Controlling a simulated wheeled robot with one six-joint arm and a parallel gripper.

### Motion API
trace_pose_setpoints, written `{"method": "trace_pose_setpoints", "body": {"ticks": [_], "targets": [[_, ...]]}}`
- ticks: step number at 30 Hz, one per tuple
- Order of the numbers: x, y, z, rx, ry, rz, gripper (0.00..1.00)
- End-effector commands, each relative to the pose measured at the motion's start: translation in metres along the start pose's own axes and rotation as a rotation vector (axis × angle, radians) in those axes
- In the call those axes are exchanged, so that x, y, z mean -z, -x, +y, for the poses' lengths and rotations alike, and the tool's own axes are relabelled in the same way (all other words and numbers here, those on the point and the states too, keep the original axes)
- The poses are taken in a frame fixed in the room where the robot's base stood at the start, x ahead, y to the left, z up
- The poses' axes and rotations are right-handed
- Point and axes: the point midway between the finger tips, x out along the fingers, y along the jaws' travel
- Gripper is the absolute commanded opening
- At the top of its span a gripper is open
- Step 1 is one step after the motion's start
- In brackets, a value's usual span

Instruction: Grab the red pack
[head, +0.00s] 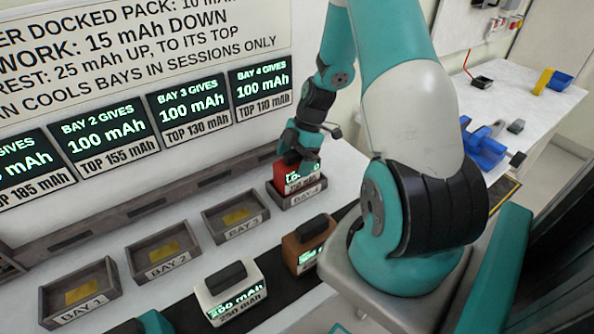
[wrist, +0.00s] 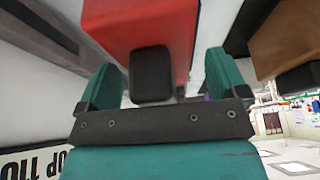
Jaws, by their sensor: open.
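The red pack (head: 295,178) sits in the bay 4 tray (head: 299,198), with a lit display on its front that my gripper partly covers. My gripper (head: 298,150) is right over the red pack. In the wrist view the red pack (wrist: 138,28) fills the upper middle, and its black handle (wrist: 151,75) lies between the two teal fingers of my gripper (wrist: 155,88). The fingers are spread, with gaps on both sides of the handle.
A brown pack (head: 308,243) and a white pack (head: 231,291) stand on a dark strip in front of the bays. The bay 1 (head: 82,292), bay 2 (head: 163,250) and bay 3 (head: 236,215) trays are empty. A sign wall (head: 120,60) rises behind.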

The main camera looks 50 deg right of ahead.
Motion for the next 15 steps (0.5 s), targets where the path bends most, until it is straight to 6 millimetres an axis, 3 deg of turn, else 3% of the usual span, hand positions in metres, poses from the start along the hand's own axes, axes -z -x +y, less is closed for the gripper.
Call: {"method": "trace_pose_setpoints", "body": {"ticks": [1,2,12,15], "targets": [[-0.0001,0.0001,0.0001,0.0,0.0,0.0,0.85],[-0.0001,0.0001,0.0001,0.0,0.0,0.0,0.78],[-0.0001,0.0004,0.0001,0.0,0.0,0.0,0.0],[0.0001,0.0009,0.0003,-0.001,0.0,0.0,0.0]]}}
